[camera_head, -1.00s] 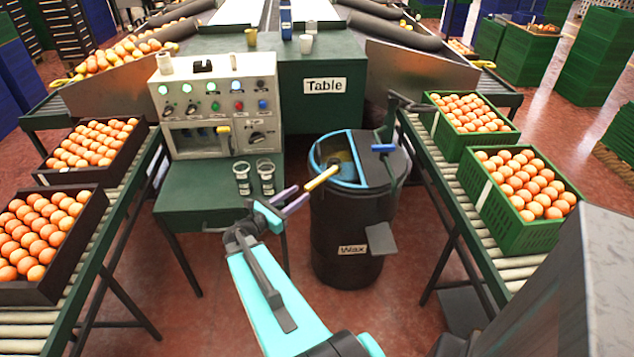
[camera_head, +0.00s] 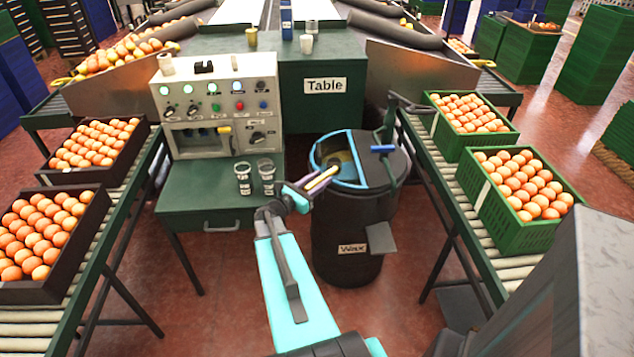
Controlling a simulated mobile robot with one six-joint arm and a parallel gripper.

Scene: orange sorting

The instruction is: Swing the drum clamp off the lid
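The black drum (camera_head: 345,240), labelled Wax, stands upright right of centre. Its dark lid (camera_head: 385,170) covers the right part of the top; the left part is open within a blue rim. A dark green clamp arm (camera_head: 389,125) with a blue handle (camera_head: 383,148) stands over the lid. A yellow handle (camera_head: 322,178) sticks out of the opening towards the lower left. My gripper (camera_head: 318,182), with purple fingers, is at the drum's left edge, away from the clamp. Its fingers lie along both sides of the yellow handle; whether they grip it I cannot tell.
A control panel (camera_head: 220,105) and two small jars (camera_head: 244,178) stand on the green cabinet (camera_head: 200,190) to the left. Roller conveyors with crates of oranges flank both sides, the right one (camera_head: 440,175) close to the drum. A dark flap (camera_head: 382,238) juts from the drum's front.

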